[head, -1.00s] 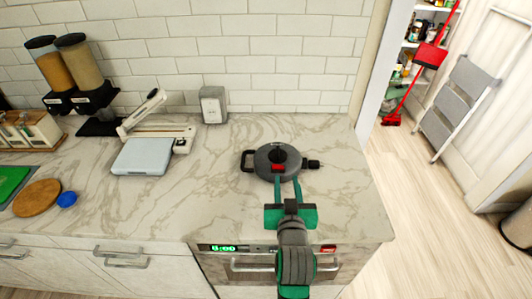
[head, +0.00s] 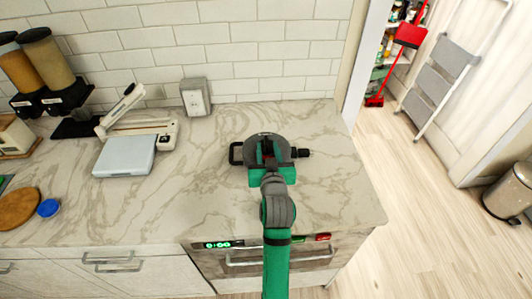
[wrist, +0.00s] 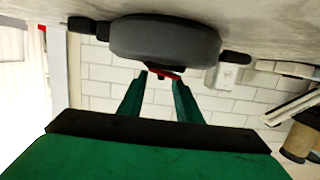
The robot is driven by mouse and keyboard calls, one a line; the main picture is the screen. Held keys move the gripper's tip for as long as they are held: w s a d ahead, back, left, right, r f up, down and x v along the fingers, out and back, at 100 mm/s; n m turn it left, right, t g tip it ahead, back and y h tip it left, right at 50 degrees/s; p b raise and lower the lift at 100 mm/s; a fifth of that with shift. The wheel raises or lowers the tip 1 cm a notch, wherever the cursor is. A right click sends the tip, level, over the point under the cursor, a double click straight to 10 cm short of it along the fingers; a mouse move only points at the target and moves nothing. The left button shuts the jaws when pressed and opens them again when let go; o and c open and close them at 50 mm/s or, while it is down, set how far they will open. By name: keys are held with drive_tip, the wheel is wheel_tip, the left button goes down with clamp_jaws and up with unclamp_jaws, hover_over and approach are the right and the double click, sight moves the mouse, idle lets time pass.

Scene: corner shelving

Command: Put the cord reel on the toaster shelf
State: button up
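The cord reel (head: 283,143) is a dark grey round reel with a black handle at its left and a black plug at its right. It lies on the marble counter. My gripper (head: 267,150) is over its near side and partly hides it. In the wrist view the reel (wrist: 165,38) appears upside down, with a red part at its lower edge. There my gripper (wrist: 160,78) shows two green fingers apart, with their tips at that red part. I cannot tell whether they touch it. No toaster is visible, so I cannot identify the toaster shelf.
A white scale-like appliance (head: 125,158), a grey wall-side box (head: 195,97) and cereal dispensers (head: 45,65) stand left on the counter (head: 215,205). Beyond its right edge are open floor, stocked shelves (head: 385,62), a red broom (head: 409,36), a step ladder (head: 440,75) and a bin (head: 508,192).

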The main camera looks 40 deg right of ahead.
drive_tip(key=shift+x, duration=1.25)
clamp_jaws()
idle(0.4)
drive_tip(key=shift+r, duration=0.2)
